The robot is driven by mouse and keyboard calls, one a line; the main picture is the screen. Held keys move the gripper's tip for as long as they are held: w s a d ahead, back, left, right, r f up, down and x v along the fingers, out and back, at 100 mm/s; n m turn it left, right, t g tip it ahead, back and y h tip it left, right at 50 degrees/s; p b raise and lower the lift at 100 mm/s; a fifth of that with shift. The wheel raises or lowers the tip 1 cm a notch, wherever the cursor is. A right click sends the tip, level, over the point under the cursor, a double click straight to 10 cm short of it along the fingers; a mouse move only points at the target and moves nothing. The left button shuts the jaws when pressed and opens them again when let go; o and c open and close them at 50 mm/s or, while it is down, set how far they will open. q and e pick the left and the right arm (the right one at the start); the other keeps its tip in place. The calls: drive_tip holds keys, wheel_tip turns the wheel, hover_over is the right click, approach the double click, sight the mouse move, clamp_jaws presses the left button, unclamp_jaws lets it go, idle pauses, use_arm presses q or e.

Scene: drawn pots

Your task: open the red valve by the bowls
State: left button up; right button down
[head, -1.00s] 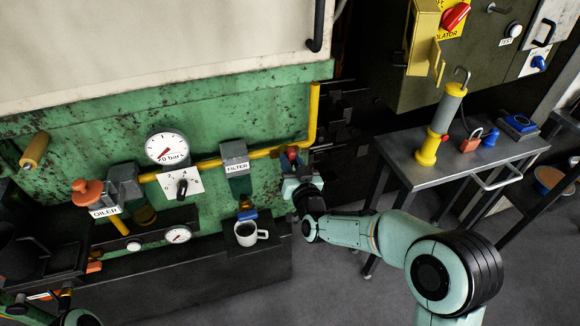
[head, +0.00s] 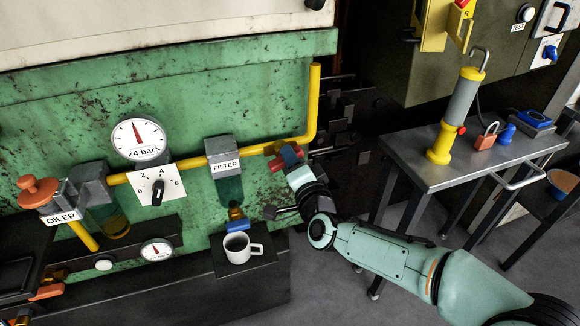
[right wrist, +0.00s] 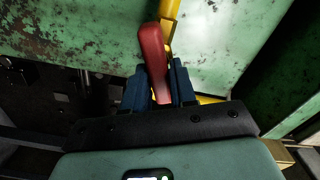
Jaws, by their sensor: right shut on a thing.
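The handle lies roughly along the pipe's horizontal run. My right gripper (head: 290,156) is shut on it, its blue fingers on both sides and covering its middle. In the right wrist view, the red handle (right wrist: 152,50) stands between the two blue fingers (right wrist: 158,85).
A white mug (head: 240,249) stands on a dark ledge below the filter. A pressure knob (head: 158,190) is left of it. A grey metal table (head: 410,168) at right carries a yellow-and-grey cylinder (head: 458,112) and a padlock (head: 484,138).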

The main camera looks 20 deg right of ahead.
drive_tip(key=shift+m, duration=0.5)
drive_tip(key=shift+d+m+b, duration=0.1)
drive_tip(key=shift+m+b, duration=0.25)
drive_tip(key=shift+m, duration=0.45)
use_arm(q)
drive_tip(key=shift+s+a+f+g, duration=0.1)
drive_tip(key=shift+s+f+g, duration=0.15)
drive_tip(key=shift+s, duration=0.35)
drive_tip(key=shift+s+a+f+g, duration=0.15)
drive_tip(key=shift+s+f, duration=0.1)
drive_tip(key=shift+s, duration=0.35)
use_arm(e)
drive_tip(key=shift+f+m, duration=0.15)
drive_tip(key=shift+m, duration=0.85)
use_arm(q)
drive_tip(key=shift+d, duration=0.1)
use_arm(e)
drive_tip(key=c, duration=1)
unclamp_jaws()
